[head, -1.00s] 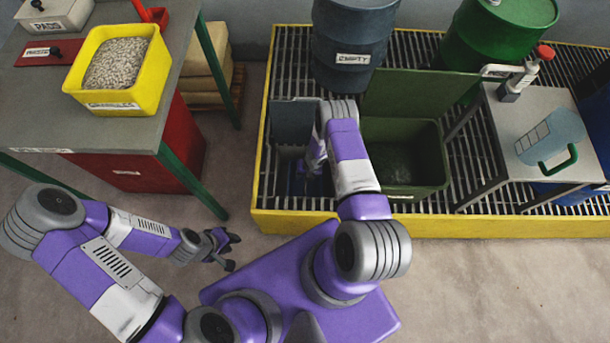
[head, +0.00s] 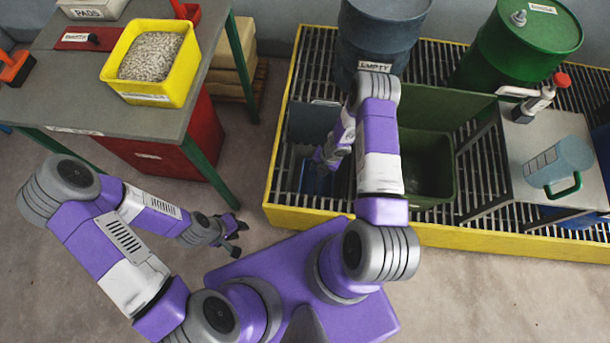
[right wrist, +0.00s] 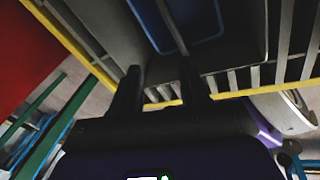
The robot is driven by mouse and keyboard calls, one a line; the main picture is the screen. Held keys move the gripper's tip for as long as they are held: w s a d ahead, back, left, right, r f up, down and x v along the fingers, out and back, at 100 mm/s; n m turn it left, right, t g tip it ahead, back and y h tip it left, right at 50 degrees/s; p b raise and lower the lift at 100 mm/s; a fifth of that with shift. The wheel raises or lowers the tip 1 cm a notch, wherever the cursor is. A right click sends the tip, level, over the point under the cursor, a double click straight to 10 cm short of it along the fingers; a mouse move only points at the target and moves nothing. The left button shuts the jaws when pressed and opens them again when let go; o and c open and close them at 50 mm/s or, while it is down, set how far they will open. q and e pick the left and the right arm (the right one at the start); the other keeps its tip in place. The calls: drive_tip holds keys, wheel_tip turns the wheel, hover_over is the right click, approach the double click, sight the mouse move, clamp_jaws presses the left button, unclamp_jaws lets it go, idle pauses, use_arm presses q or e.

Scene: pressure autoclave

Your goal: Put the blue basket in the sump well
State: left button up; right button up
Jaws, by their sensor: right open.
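The blue basket (head: 317,182) sits down in the sump well (head: 298,200), a square opening in the spill deck, with its raised lid (head: 311,123) behind. The right wrist view also shows the basket (right wrist: 205,25) inside grey walls, with a thin handle bar across it. My right gripper (head: 328,158) is open and empty, above and apart from the basket; my arm partly hides the basket and well. Its two fingers (right wrist: 160,95) show with nothing between them. My left gripper (head: 238,238) is open and empty over the floor, left of the deck.
A green open bin (head: 428,172) stands right of the well. A grey drum (head: 380,38) and a green drum (head: 520,45) stand behind. A small table (head: 525,190) with a jug (head: 560,160) is right; a bench with a yellow tub (head: 150,98) is left.

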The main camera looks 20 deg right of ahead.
drive_tip(key=s+a+r+m, duration=0.6)
drive_tip(key=a+m, duration=0.1)
drive_tip(key=m, duration=0.7)
drive_tip(key=s+a+r+m+y, duration=0.1)
drive_tip(key=s+a+r+m, duration=0.5)
drive_tip(key=m, duration=0.9)
drive_tip(key=shift+s+a+r+g, duration=0.3)
drive_tip(key=shift+s+a, duration=0.3)
drive_tip(key=shift+a, duration=0.25)
wheel_tip(320, 180, up, 4)
drive_tip(key=p, duration=0.4)
drive_tip(key=shift+r+p, duration=0.25)
drive_tip(key=shift+p, duration=0.05)
